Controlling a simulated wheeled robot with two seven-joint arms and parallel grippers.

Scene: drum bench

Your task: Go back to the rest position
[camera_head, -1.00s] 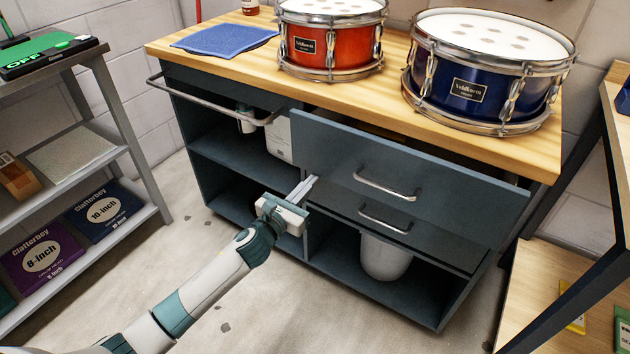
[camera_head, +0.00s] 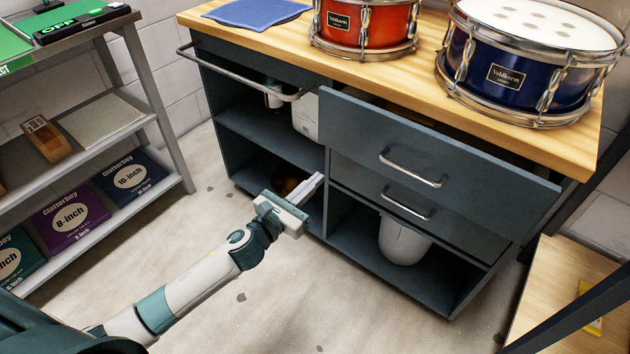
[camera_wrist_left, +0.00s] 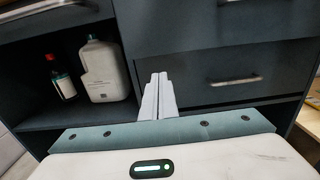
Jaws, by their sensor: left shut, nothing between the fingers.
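My left gripper (camera_head: 313,187) is shut and empty. It is held in front of the dark blue-grey bench cabinet (camera_head: 322,155), near the divider between the open shelves and the drawers. In the left wrist view its closed fingers (camera_wrist_left: 158,95) point at the cabinet front, to the left of the lower drawer (camera_wrist_left: 225,75). The upper drawer (camera_head: 440,180) is pulled part-way out. My right gripper is not in view.
The wooden bench top holds a red drum (camera_head: 366,25), a blue drum (camera_head: 525,60) and a blue cloth (camera_head: 257,12). A white jug (camera_wrist_left: 103,72) and a dark bottle (camera_wrist_left: 62,80) stand on a cabinet shelf. A grey rack (camera_head: 160,100) stands left. Open floor lies between.

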